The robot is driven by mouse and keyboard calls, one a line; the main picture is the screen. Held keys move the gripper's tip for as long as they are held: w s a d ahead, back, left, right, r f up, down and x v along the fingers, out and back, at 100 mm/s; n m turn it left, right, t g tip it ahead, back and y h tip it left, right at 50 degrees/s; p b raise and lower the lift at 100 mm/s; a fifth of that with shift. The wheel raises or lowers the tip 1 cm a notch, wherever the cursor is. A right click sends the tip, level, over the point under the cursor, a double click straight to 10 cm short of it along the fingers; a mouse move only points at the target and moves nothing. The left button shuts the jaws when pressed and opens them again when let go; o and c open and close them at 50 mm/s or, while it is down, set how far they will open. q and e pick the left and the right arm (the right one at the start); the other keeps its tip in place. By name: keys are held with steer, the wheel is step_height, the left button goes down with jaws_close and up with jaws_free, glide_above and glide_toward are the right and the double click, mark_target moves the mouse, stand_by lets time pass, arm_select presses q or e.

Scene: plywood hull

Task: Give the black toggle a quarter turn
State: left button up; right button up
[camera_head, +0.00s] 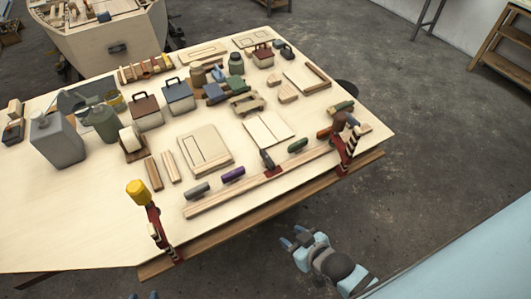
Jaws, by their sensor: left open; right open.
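A small black toggle (267,158) stands upright on a red plate (274,171) at the wooden rail (248,180) along the table's near side. My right gripper (293,237) is open and empty, off the table's near edge, below and slightly right of the toggle in the picture. It touches nothing. My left gripper (144,296) barely shows at the bottom edge, where only its fingertips are visible. It is open, and is also clear of the table.
Grey (197,190), purple (233,174) and green (298,145) handles lie near the rail. A yellow-topped clamp (138,190) and a brown-topped clamp (340,122) rise at the near edge. Boxes, jars and wooden boards crowd the table behind. The floor in front is clear.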

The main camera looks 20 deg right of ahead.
arm_select(q)
steer(key=shift+s+f, duration=0.25)
steer(key=shift+s, duration=0.2)
